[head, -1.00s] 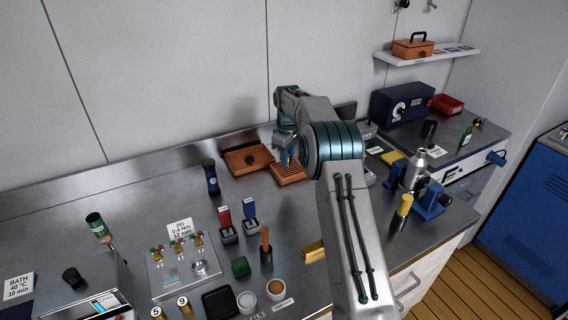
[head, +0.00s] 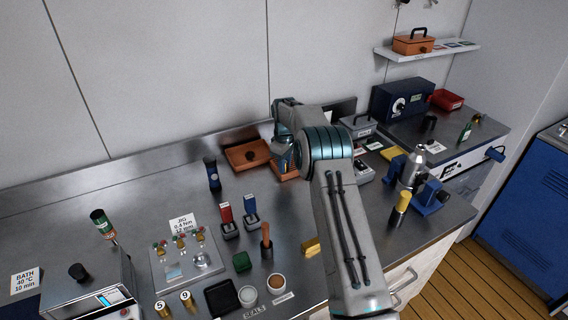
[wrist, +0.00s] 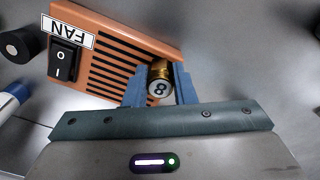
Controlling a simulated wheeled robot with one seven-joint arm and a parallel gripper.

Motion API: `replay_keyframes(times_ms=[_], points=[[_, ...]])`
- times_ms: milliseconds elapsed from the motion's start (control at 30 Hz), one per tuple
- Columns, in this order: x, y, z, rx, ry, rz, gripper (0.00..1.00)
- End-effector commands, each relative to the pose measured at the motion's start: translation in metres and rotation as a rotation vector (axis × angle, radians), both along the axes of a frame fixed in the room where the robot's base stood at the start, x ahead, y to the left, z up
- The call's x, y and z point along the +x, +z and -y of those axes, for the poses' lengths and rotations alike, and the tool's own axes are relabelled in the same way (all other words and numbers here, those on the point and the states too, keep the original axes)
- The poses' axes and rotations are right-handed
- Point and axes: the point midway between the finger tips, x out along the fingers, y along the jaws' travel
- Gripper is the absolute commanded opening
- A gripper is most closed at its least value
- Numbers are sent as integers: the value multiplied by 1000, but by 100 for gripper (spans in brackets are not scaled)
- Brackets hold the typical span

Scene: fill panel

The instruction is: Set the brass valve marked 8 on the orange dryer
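The orange dryer (wrist: 112,62) is in the wrist view, with a FAN label, a black rocker switch and a slotted top. In the head view only a sliver of its slotted top (head: 284,170) shows behind my arm. The brass valve marked 8 (wrist: 160,80) is between the fingers of my gripper (wrist: 160,88), its numbered end facing the wrist camera. The fingers appear closed on its sides. The valve is over the right end of the slots. Its far end is hidden, so I cannot tell whether it touches the dryer.
Brass valves marked 5 (head: 163,308) and 9 (head: 187,300) stand by the jig panel (head: 180,265).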

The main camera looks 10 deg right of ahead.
Motion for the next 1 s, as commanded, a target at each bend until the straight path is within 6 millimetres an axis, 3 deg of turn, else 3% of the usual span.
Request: replay_keyframes(times_ms=[33,67,467,1000], points=[[0,0,0,0,0,0,37],[0,0,0,0,0,0,45],[0,8,0,0,0,1,45],[1,110,-1,1,1,2,45]])
